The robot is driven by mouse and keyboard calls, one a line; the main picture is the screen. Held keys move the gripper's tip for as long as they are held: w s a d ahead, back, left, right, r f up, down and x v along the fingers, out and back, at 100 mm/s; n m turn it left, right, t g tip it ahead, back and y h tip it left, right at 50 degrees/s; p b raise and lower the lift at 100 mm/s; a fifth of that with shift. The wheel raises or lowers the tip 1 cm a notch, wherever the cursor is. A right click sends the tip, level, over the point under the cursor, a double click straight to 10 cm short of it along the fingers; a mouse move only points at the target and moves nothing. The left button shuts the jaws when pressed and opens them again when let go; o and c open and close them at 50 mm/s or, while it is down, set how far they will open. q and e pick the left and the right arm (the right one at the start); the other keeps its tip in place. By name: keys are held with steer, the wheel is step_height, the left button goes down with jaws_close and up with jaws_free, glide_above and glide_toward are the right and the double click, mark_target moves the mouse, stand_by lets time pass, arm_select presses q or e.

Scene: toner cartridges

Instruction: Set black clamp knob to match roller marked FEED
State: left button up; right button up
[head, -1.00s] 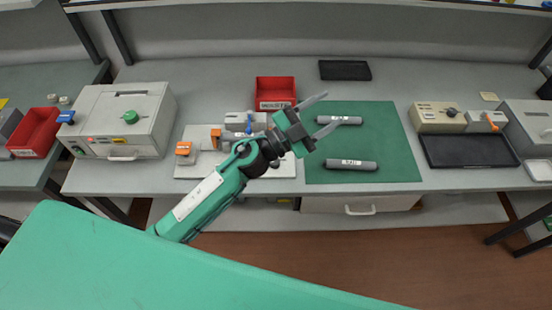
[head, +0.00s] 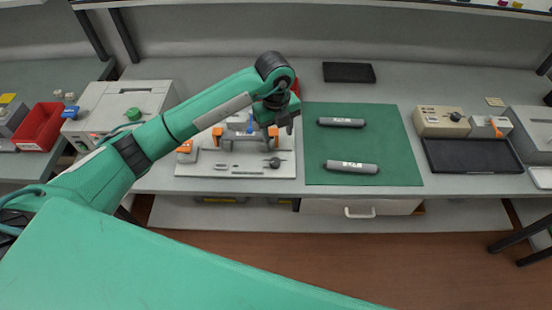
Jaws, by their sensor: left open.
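Two dark grey rollers lie on the green mat, a far one (head: 341,122) and a near one (head: 351,167). Each has a white label, too small to read surely. A small black knob (head: 274,162) is on the front right of the white fixture plate (head: 215,183), which also carries orange clamps (head: 219,137) and grey blocks. The knob's setting is too small to read. My left gripper (head: 288,127) points down above the back right of the fixture, behind the knob and apart from it. It is open and looks empty. My right gripper is not in view.
A beige box (head: 437,120) with another black knob (head: 455,116) stands at right, behind a black tray (head: 470,156). A red bin is mostly hidden behind my arm. The green mat (head: 395,150) has free room.

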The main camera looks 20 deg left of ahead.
mark_target(275, 162)
arm_select(q)
steer(key=f+p, duration=0.1)
steer(key=f, duration=0.3)
steer(key=f+p, duration=0.1)
steer(key=f, duration=0.3)
steer(key=f+p, duration=0.1)
steer(key=f, duration=0.3)
steer(key=shift+w+a+f+p, duration=0.1)
steer(key=shift+a+f+p, duration=0.1)
steer(key=shift+a+p, duration=0.15)
steer(key=shift+f, duration=0.65)
steer(key=c, duration=1)
